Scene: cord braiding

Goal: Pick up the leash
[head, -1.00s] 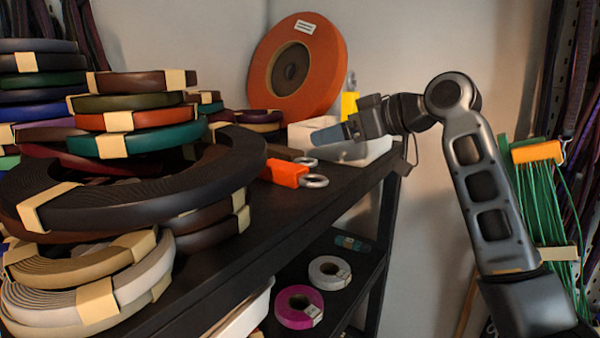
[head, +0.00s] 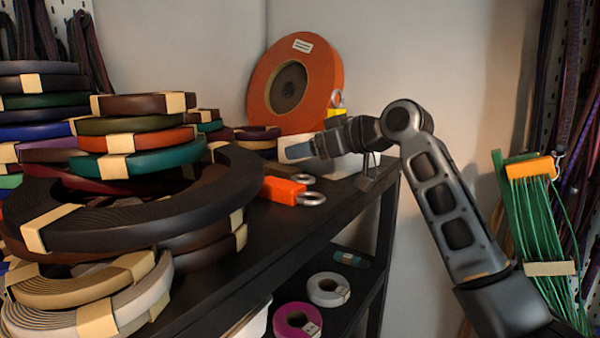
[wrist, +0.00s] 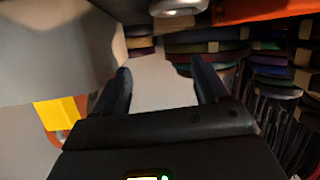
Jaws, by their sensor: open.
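No thing is plainly identifiable as the leash. An orange block with a metal ring (head: 284,190) lies near the front edge of the black shelf. Its orange side also shows at the top of the wrist view (wrist: 265,9). My gripper (head: 297,151) is in the air above and behind this block, in front of the white bin (head: 350,165), pointing left. In the wrist view, my gripper's two fingers (wrist: 163,82) are apart with nothing between them. A green cord bundle with an orange band (head: 541,220) hangs at the right, away from my gripper.
Stacked coils (head: 130,200) crowd the shelf's left. A big orange reel (head: 297,80) leans on the wall behind my gripper. A yellow piece (wrist: 60,112) shows in the wrist view. A white roll (head: 328,289) and magenta roll (head: 297,321) lie on the lower shelf.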

